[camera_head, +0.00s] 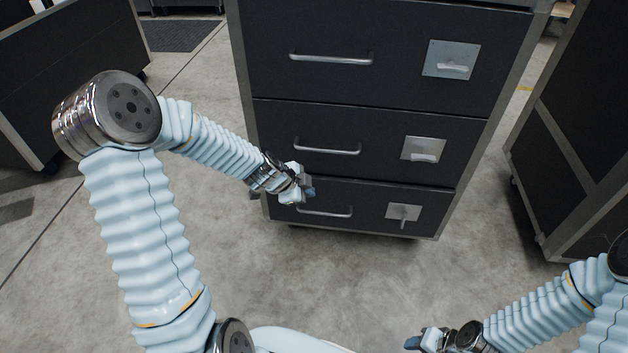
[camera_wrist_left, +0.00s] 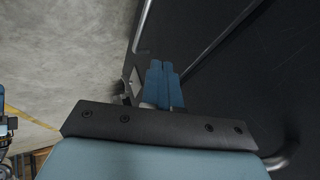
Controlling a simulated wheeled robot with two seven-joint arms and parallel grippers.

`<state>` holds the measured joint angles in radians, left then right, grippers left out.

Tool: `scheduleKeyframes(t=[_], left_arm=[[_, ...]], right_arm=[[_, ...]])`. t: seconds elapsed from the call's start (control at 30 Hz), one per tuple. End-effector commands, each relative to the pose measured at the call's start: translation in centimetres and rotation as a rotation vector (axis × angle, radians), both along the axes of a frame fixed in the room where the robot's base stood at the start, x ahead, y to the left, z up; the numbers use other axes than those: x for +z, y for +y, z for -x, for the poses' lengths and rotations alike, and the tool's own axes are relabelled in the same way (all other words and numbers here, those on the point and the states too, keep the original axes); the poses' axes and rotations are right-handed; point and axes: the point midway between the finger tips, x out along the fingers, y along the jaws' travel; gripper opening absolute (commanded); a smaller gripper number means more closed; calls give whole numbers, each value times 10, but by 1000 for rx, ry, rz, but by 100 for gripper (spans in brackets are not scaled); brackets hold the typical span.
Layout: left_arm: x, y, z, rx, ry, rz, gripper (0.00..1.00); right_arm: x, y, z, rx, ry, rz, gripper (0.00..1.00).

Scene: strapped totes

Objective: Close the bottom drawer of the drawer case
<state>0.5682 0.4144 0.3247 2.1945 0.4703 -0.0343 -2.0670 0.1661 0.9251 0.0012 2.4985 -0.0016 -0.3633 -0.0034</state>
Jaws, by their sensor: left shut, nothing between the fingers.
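The black drawer case (camera_head: 375,110) stands ahead with three drawers. Its bottom drawer (camera_head: 365,200) has a bar handle (camera_head: 326,212) and a latch plate (camera_head: 403,213) whose lever points down. The bottom drawer front looks about flush with the case; a small gap cannot be told. My left gripper (camera_head: 309,191) is at the left part of the bottom drawer front, just above the handle. In the left wrist view, its blue fingers (camera_wrist_left: 163,86) are together and empty, beside the dark front; contact cannot be told. My right gripper (camera_head: 412,343) is low, away from the case; its jaw opening is unclear.
The middle drawer (camera_head: 300,120) and top drawer (camera_head: 400,60) look shut, with levers lying sideways. Another dark case (camera_head: 570,130) stands at the right, and a dark case (camera_head: 70,75) at the far left. The floor (camera_head: 330,280) before the drawer case is clear.

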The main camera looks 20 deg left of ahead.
Motion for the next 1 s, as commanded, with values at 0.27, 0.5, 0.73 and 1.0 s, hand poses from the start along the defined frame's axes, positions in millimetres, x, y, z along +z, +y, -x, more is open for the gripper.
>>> scheduleKeyframes(t=[0.27, 0.5, 0.73, 1.0], left_arm=[[-14, 1, -37, -1, -1, 2, 0], [-16, 6, -50, -2, -1, 0, 0], [-16, 6, -50, -2, -2, 0, 0], [-15, 12, -73, -2, -6, -2, 0]], right_arm=[[12, 3, 1, 6, 3, -4, 43], [15, 5, 2, 8, 4, -7, 43], [15, 5, 2, 9, 4, -8, 43], [15, 5, 2, 9, 4, -8, 43]])
